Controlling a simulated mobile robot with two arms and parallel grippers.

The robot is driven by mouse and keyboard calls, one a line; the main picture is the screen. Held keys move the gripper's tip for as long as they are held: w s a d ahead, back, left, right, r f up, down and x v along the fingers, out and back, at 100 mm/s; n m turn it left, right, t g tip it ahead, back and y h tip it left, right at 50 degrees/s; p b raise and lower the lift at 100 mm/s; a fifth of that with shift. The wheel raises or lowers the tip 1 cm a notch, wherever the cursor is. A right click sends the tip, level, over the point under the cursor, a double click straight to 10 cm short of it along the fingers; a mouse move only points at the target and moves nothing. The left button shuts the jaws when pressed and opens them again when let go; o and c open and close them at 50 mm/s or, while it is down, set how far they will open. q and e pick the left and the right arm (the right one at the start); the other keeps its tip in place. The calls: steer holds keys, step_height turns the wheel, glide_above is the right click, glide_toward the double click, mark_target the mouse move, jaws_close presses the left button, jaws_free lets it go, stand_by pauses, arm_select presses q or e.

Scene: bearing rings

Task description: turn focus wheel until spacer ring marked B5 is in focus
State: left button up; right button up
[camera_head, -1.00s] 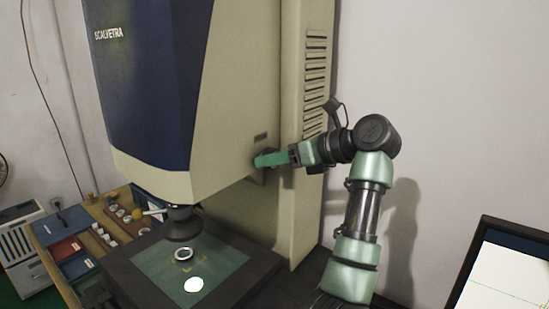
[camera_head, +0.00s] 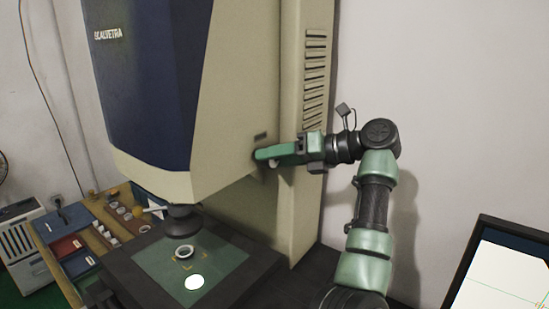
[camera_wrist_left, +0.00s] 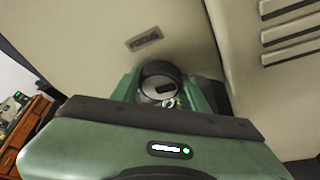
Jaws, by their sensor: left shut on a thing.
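The focus wheel (camera_wrist_left: 160,80) is a dark round knob on the side of the beige machine, below a small "FOCUS" label (camera_wrist_left: 144,39). My left gripper (camera_head: 264,155) reaches it from the right, and its green fingers are shut on the wheel from both sides, as the left wrist view shows. In the head view the fingers hide most of the wheel. A small metal ring (camera_head: 180,252) lies on the glass stage (camera_head: 222,264) under the lens (camera_head: 182,222). No marking can be read on it. My right gripper is not in view.
A monitor (camera_head: 505,270) stands at the lower right, only partly in view, its picture mostly white. A wooden bench (camera_head: 125,235) with trays and small parts is at the left.

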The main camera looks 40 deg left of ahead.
arm_select(q)
steer(key=o, duration=1.4)
steer(key=b+v, duration=0.2)
steer(key=v, duration=0.6)
